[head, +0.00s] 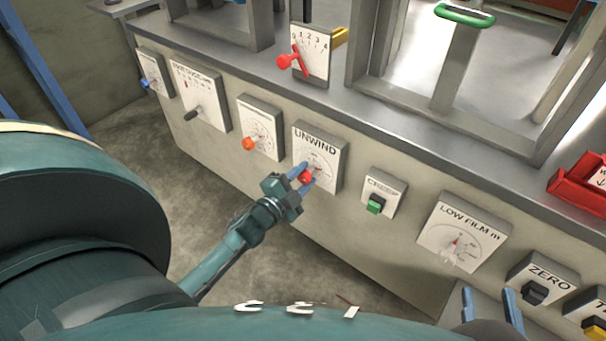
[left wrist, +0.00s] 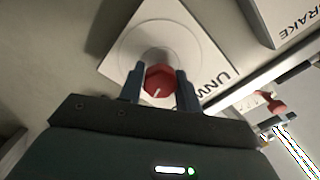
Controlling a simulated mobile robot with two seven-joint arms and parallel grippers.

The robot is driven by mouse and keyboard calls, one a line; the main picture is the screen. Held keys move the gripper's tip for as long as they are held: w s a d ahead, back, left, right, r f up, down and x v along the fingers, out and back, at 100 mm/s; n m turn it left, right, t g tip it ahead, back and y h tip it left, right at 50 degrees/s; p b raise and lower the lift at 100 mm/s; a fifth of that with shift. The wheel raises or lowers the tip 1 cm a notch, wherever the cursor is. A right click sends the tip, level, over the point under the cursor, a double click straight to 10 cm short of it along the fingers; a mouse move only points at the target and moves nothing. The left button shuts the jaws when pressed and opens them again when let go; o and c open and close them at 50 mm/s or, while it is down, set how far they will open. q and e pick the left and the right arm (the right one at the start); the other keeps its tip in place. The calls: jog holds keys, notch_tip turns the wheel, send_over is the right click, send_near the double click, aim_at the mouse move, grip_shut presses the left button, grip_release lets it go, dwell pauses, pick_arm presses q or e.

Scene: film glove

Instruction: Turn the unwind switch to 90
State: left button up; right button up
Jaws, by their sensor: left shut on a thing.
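The unwind switch is a red knob (head: 306,177) on a white plate marked UNWIND (head: 330,150) on the cabinet front. My left gripper (head: 304,175) is shut on this knob, with one blue finger on each side. In the left wrist view the red knob (left wrist: 160,80) sits between the two fingertips (left wrist: 159,84), and a short white line shows on its face. The dial numbers are too blurred to read, so I cannot tell the setting. My right gripper (head: 490,308) shows at the bottom right, its two blue fingers apart and nothing seen between them.
Left of UNWIND is a plate with an orange knob (head: 249,143). Right of it are a green switch (head: 375,205), a LOW FILM dial (head: 457,238) and a ZERO switch (head: 534,293). A red lever (head: 296,60) stands above on the ledge.

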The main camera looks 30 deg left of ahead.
pick_arm(q)
jog(key=shift+m, duration=1.6)
pick_arm(e)
jog(key=shift+r, duration=0.15)
pick_arm(q)
jog(key=o, duration=1)
jog(key=shift+c, duration=0.2)
jog(key=s+p, duration=0.2)
jog(key=s, duration=1.1)
jog(key=shift+a+p, duration=0.35)
jog(key=shift+a, duration=0.1)
pick_arm(e)
jog(key=shift+w+d+m+g+h, duration=0.3)
jog(key=shift+d+m+g+h, duration=0.35)
jog(key=shift+h, duration=0.35)
